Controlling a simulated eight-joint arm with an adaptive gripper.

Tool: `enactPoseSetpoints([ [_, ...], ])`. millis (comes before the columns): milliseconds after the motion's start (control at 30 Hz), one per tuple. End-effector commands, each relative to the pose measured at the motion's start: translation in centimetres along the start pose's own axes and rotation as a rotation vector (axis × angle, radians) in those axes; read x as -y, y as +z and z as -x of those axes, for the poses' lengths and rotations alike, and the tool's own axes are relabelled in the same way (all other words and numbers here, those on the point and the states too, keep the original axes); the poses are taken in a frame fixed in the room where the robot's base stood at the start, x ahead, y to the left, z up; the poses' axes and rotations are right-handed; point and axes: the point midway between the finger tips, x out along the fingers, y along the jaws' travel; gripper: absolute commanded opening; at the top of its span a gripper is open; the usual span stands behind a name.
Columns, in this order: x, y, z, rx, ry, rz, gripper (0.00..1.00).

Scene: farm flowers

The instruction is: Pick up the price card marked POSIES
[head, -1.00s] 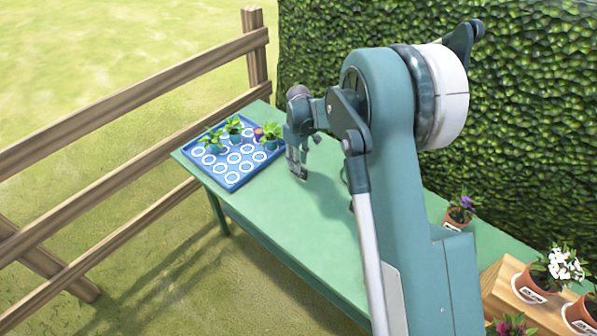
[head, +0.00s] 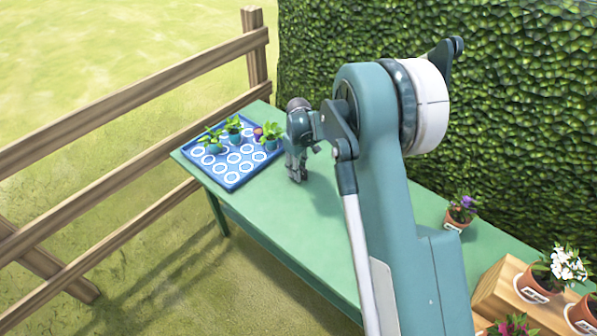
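My gripper (head: 296,177) points down over the green table, just right of the blue tray. Its fingers are small and dark here, and I cannot tell whether they are open or shut. I see no card that I can read as POSIES. White labels show at the purple-flowered pot (head: 457,214), at the white-flowered pot (head: 541,284) and at a pot at the right edge (head: 582,311). Their writing is too small to read. My arm hides the middle of the table.
The blue tray (head: 230,178) with white rings holds several small plants at the table's far left end. A hedge (head: 400,45) backs the green table (head: 270,222); a wooden fence (head: 120,165) stands left.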

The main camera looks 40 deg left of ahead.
Motion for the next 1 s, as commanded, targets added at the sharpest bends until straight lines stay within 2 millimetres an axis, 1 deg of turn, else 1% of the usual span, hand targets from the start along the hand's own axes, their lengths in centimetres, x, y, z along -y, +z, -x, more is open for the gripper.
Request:
enactPoseSetpoints([
  [267,0.0,0.0,0.0,0.0,0.0,0.0,0.27],
  [467,0.0,0.0,0.0,0.0,0.0,0.0,0.01],
  [833,0.0,0.0,0.1,0.0,0.0,0.0,0.0],
  [1000,0.0,0.0,1.0,0.0,0.0,0.0,0.0],
])
